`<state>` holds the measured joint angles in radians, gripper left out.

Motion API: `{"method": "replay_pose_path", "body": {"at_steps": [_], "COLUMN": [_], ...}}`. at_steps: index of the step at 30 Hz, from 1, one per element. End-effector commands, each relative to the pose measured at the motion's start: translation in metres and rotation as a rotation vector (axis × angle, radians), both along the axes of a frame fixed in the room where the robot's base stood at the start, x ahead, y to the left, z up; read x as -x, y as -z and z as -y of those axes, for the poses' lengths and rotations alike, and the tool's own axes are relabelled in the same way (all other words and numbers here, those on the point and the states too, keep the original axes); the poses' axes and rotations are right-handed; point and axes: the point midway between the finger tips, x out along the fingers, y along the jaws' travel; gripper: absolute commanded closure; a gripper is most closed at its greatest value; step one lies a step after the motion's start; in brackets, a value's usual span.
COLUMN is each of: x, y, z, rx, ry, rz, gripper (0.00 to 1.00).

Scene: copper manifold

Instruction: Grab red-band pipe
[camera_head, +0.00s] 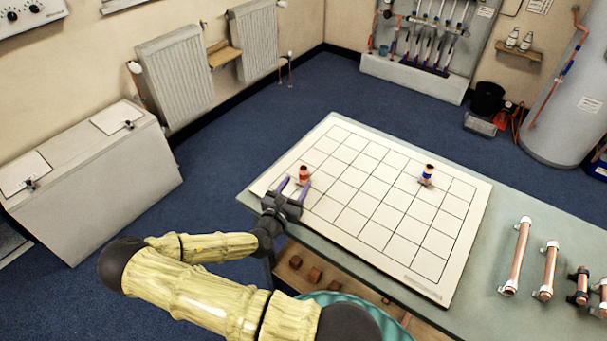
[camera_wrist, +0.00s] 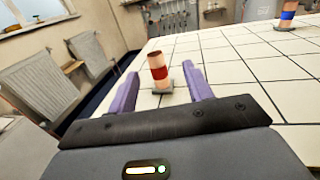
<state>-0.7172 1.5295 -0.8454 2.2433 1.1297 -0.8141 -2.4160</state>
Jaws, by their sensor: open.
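The red-band pipe (camera_head: 304,176) is a short copper piece with a red band, standing upright on a small grey base on the white gridded board. It also shows in the wrist view (camera_wrist: 158,72), ahead of my gripper and between the lines of its fingers. My gripper (camera_head: 293,185) is open, its two purple fingers pointing at the pipe from the near left edge of the board. In the wrist view the fingers (camera_wrist: 161,88) stand to either side of the pipe's lower part, with gaps on both sides. I see no contact.
A blue-band pipe (camera_head: 427,175) stands on the board's (camera_head: 400,240) far right part. Copper pipes with white ends (camera_head: 517,258) lie on the green table at right. The board between the two banded pipes is clear. A shelf with brown blocks (camera_head: 314,275) is under the table.

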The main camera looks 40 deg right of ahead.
Motion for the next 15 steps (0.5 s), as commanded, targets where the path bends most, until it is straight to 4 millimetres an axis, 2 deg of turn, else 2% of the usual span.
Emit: {"method": "replay_pose_path", "body": {"at_steps": [7, 15], "x": [-0.019, -0.024], "y": [-0.001, 0.0], "z": [0.034, 0.041], "rx": [-0.001, 0.001], "ry": [0.003, 0.0], "rz": [0.001, -0.001], "gripper": [0.49, 0.49]}}
